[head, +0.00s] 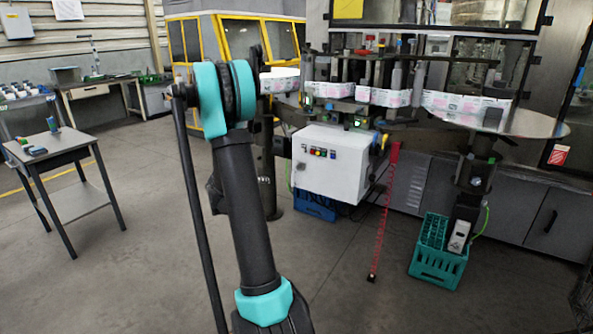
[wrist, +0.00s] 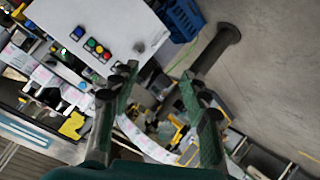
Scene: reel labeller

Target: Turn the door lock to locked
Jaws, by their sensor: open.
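The white control box (head: 330,163) hangs under the labelling machine in the head view, with a row of coloured buttons near its top left. It also shows in the wrist view (wrist: 95,20), tilted, at the upper left. A small dark fitting (wrist: 139,46) sits on its face away from the buttons; it may be the door lock, but it is too small to tell its setting. My gripper (wrist: 160,86) is open and empty, its two fingers apart, with the box beyond and to the left. In the head view my arm hides the gripper.
A blue crate (head: 315,204) stands below the box and a green crate (head: 438,268) stands to its right. A red strip (head: 384,205) slants down beside the box. A small table (head: 62,155) stands at the left. The floor in front is mostly clear.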

